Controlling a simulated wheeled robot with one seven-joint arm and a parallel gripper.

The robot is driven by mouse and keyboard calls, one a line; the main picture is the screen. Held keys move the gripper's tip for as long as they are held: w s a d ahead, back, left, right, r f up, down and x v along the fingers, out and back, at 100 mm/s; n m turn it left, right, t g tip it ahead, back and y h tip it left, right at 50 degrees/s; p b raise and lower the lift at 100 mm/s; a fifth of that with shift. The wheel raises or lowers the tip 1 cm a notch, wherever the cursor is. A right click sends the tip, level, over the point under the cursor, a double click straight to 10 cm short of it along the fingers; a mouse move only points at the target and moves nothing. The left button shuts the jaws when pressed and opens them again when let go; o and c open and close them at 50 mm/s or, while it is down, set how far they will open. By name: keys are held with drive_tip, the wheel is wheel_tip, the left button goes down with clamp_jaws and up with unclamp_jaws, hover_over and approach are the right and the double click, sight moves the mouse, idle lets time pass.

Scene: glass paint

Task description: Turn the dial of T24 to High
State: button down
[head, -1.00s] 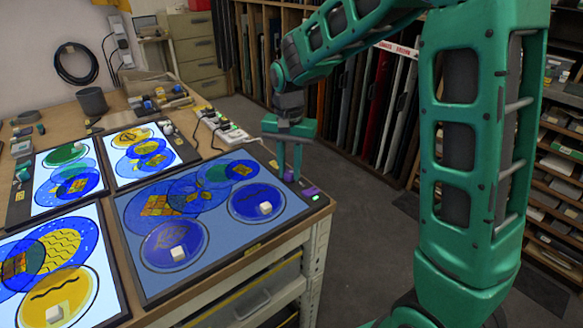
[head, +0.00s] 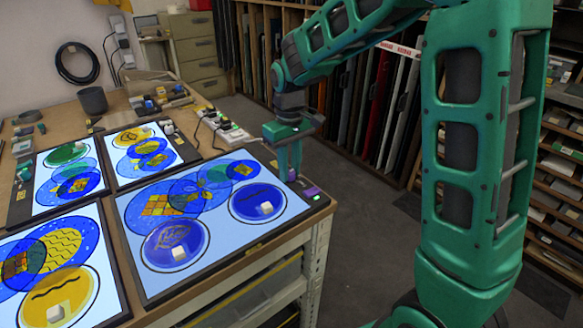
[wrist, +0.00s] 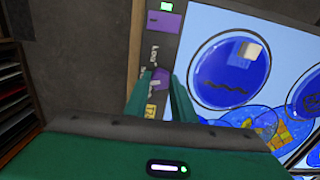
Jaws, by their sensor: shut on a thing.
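The light panel T24 (head: 205,282) is the near right panel on the bench and glows pale bluish white under blue glass discs. Its control strip runs along the right edge. In the wrist view a yellow tag (wrist: 150,111), partly readable as T2, and the word Low show on that strip. The purple dial (wrist: 159,74) sits between my fingertips, which hide much of it, so its exact setting cannot be read. My gripper (head: 288,177) points down and is shut on the dial; it also shows in the wrist view (wrist: 158,84).
A purple switch (head: 310,191) and a green light (head: 316,198) sit by the panel corner. White cubes (head: 265,208) rest on the glass. Other lit panels (head: 60,292) lie to the left. A power strip (head: 222,128) stands behind my gripper. Open floor lies right of the bench.

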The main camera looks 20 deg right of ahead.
sight(291, 170)
drive_tip(key=n, duration=0.5)
drive_tip(key=shift+w+d+r, duration=0.1)
drive_tip(key=shift+w+r, duration=0.05)
drive_tip(key=shift+w, duration=0.1)
drive_tip(key=shift+d+n, duration=0.15)
drive_tip(key=shift+n, duration=1.45)
drive_tip(key=c, duration=2.5)
unclamp_jaws()
drive_tip(key=shift+d, duration=0.1)
drive_tip(key=shift+c, duration=0.2)
drive_tip(key=o, duration=1.1)
drive_tip(key=shift+c, duration=0.2)
drive_tip(key=shift+s, duration=0.1)
wheel_tip(291, 170, up, 11)
drive_tip(key=shift+f, duration=0.2)
